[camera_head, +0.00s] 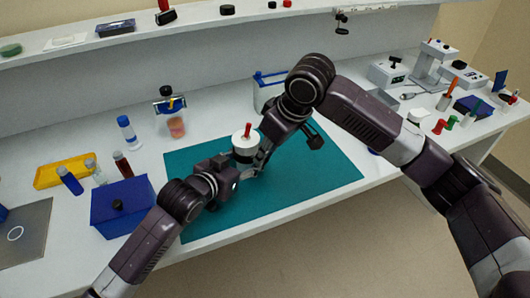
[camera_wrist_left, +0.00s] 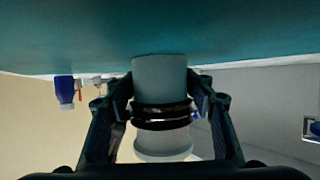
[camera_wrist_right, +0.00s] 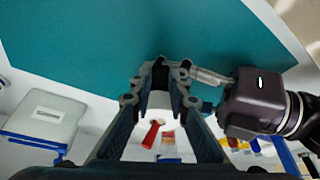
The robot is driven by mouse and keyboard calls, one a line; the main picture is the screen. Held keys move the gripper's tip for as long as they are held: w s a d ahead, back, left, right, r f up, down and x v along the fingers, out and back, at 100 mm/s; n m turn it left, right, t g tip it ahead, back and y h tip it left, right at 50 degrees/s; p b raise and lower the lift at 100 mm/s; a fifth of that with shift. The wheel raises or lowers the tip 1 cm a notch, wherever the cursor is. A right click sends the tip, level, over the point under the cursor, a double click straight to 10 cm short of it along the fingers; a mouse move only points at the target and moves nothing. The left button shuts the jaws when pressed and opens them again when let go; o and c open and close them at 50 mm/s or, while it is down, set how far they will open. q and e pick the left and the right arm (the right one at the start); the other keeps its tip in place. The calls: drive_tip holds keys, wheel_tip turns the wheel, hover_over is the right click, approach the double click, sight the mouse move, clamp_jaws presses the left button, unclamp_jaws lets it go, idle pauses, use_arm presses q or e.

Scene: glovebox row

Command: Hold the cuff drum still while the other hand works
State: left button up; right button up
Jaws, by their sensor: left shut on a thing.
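The cuff drum (camera_head: 245,144) is a pale upright cylinder with a red piece on its top, standing over the teal mat (camera_head: 310,172). In the left wrist view the drum (camera_wrist_left: 160,85) shows black rings around it and sits between my left fingers. My left gripper (camera_head: 238,172) is shut on it from the left. My right gripper (camera_head: 262,158) is close beside the drum on the right. In the right wrist view the right gripper's fingers (camera_wrist_right: 160,90) stand apart with part of the drum between or just beyond them; whether they touch it is unclear.
A blue box (camera_head: 122,208), several vials and a yellow tray (camera_head: 65,172) stand left of the mat. A capped jar (camera_head: 175,122) and a white bin with blue trim (camera_head: 266,92) stand behind. Instruments (camera_head: 435,65) crowd the right. The mat's right part is clear.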

clamp_jaws()
use_arm(q)
drive_tip(key=shift+f, duration=0.1)
drive_tip(key=shift+c, duration=0.2)
use_arm(e)
wheel_tip(320, 180, up, 3)
drive_tip(key=shift+w+f, duration=0.1)
drive_tip(key=shift+f, duration=0.1)
use_arm(q)
drive_tip(key=shift+a+f, duration=0.1)
drive_tip(key=shift+c, duration=0.5)
use_arm(e)
drive_tip(key=shift+r, duration=0.3)
drive_tip(key=o, duration=0.8)
unclamp_jaws()
drive_tip(key=shift+c, duration=0.2)
drive_tip(key=shift+f, duration=0.1)
